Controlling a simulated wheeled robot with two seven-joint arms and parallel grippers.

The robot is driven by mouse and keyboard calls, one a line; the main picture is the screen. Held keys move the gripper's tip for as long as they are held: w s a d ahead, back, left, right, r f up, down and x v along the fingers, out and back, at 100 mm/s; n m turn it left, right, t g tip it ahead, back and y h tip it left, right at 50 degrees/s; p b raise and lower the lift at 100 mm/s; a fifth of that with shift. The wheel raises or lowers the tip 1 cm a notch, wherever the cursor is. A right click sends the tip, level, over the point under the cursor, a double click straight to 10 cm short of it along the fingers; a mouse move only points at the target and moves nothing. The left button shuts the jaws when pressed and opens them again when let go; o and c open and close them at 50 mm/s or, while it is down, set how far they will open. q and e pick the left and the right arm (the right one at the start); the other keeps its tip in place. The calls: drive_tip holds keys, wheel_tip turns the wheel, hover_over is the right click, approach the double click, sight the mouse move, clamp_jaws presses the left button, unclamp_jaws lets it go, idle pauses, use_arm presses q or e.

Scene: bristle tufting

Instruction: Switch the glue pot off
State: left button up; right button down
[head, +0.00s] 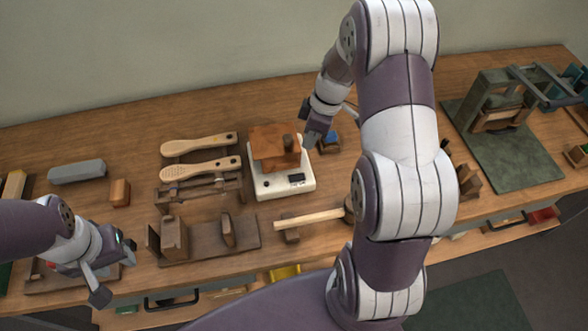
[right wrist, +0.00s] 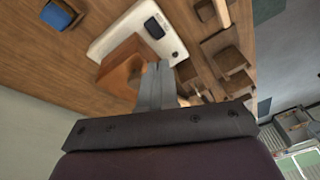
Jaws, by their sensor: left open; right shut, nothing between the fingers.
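The glue pot is a white base (head: 284,186) with a brown block-like pot (head: 268,144) on top and a dark round piece at the pot's right. A dark rectangular switch or panel (head: 297,179) and a small round knob (head: 266,184) sit on its front. My right gripper (head: 311,137) is shut and empty, pointing down by the pot's back right corner. In the right wrist view its fingers (right wrist: 156,88) overlap the brown pot (right wrist: 122,68), with the dark panel (right wrist: 154,28) beyond; contact cannot be told. My left gripper (head: 110,272) is open and empty at the front left.
Two wooden brush bodies (head: 200,169) lie left of the glue pot. A wooden-handled mallet (head: 308,218) lies in front. A wooden fixture (head: 205,245) stands front left, a blue-topped block (head: 331,140) right of the pot, and a press on a green mat (head: 510,155) far right.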

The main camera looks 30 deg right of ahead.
sight(290, 177)
drive_tip(key=n, duration=0.3)
drive_tip(key=r+n, duration=0.1)
drive_tip(key=n, duration=0.1)
drive_tip(key=shift+w+a+y, duration=0.3)
drive_tip(key=shift+w+a, duration=0.1)
drive_tip(key=p+x, duration=0.1)
drive_tip(key=x, duration=0.8)
drive_tip(key=d+p+x, duration=0.1)
drive_tip(key=x, duration=0.3)
drive_tip(key=shift+f+p, duration=0.35)
drive_tip(key=shift+f, duration=0.25)
